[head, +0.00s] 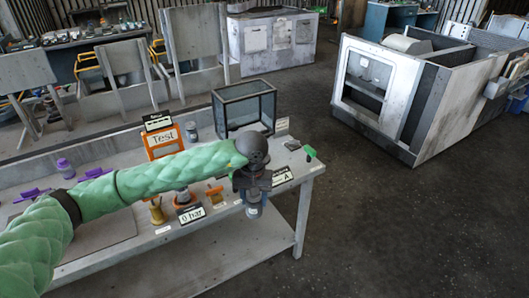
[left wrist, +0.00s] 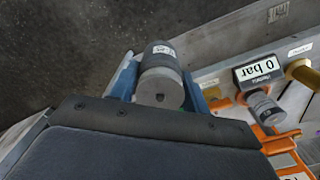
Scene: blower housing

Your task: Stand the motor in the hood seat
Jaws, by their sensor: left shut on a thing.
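My left gripper (head: 254,197) hangs over the right front edge of the workbench (head: 215,241), pointing down. It is shut on the motor, a grey cylinder (left wrist: 161,75) with a small pale label, which sits between the blue fingers in the left wrist view. In the head view, the motor's lower end (head: 254,211) shows below the gripper, apart from the bench top. I cannot make out the hood seat for certain; my arm covers part of the bench. My right gripper is in neither view.
A "0 bar" display (head: 191,214) and an orange "Test" frame (head: 163,143) stand on the bench. A glass-sided box (head: 244,107) stands behind my gripper. A green piece (head: 310,152) lies at the right end. The floor right of the bench is clear.

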